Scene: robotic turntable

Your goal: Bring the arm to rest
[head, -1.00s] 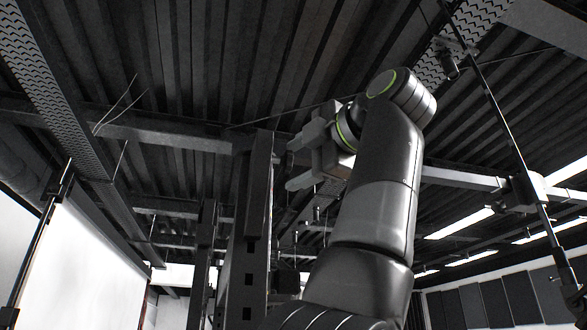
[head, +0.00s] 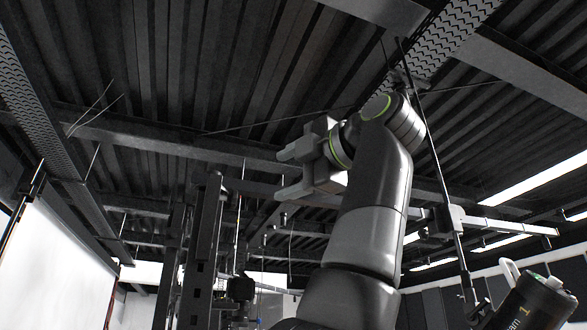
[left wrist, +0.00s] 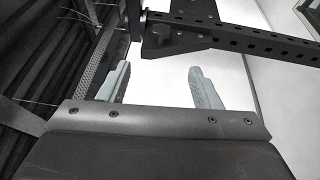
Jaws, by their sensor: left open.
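My left gripper (head: 281,175) is raised high in the head view, at the end of my dark grey arm. Its two pale fingers point left and stand apart, with nothing between them. The left wrist view also shows both fingers of this gripper (left wrist: 160,82) spread wide, with only a bright background between them. The arm rises from the bottom of the head view and bends at the top. My right gripper is in neither view.
A dark upright post (head: 204,235) stands left of the gripper, apparently behind it. A perforated metal beam (left wrist: 240,35) crosses the top of the left wrist view. A dark cylinder with yellow lettering (head: 535,300) shows at lower right. The ceiling has dark corrugated panels.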

